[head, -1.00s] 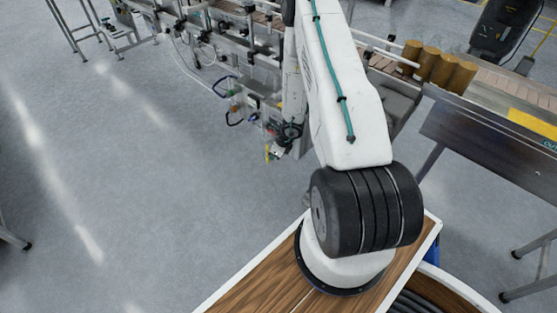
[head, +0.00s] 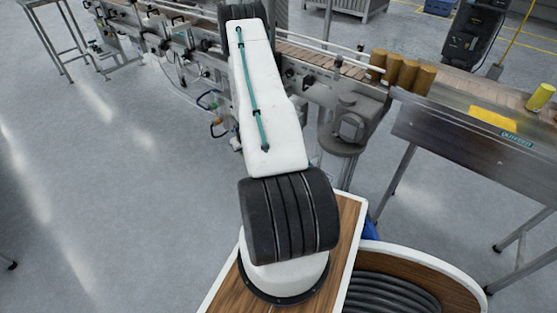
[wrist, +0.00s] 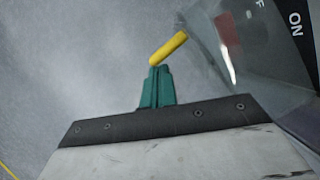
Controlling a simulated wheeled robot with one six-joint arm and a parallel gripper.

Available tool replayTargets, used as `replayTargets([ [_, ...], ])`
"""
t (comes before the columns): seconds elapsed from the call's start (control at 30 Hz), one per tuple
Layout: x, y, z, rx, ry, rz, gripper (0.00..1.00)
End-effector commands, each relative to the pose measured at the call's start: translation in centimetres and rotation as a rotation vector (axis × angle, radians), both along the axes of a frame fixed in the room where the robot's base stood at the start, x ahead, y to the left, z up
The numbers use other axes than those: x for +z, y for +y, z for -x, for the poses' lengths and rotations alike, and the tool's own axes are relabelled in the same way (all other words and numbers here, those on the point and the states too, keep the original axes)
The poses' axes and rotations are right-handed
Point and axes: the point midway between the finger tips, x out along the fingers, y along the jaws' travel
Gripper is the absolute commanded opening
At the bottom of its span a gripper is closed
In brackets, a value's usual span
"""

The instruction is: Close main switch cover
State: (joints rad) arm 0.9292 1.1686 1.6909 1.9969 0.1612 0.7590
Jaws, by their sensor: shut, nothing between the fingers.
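In the wrist view, my gripper (wrist: 157,72) is shut, its green fingers together and empty. A short yellow bar (wrist: 169,48) shows right at the fingertips, slanting up to the right; I cannot tell whether the fingers touch it. To the right is a clear, see-through panel (wrist: 232,50) that looks like the switch cover. Behind or beside it is a black label (wrist: 297,28) reading "ON", with a letter "F" near it. The cover's hinge and full outline are out of view. In the head view the gripper and the switch are hidden behind my arm.
In the head view, a conveyor line (head: 330,62) runs across the back. Several amber containers (head: 403,72) stand on it. A steel outfeed table (head: 450,130) is at right, with a yellow cylinder (head: 541,97) on it. The grey floor (head: 120,190) at left is open.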

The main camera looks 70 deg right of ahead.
Motion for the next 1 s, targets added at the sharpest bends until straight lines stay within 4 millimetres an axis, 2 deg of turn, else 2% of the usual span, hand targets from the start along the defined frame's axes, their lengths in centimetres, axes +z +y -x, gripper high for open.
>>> replayTargets([
  [0.43,0.0,-2.1,-1.2,-0.2,0.001,0.0,0.0],
  [1.0,0.0,-2.4,-1.4,-0.232,0.0,0.0,0.0],
])
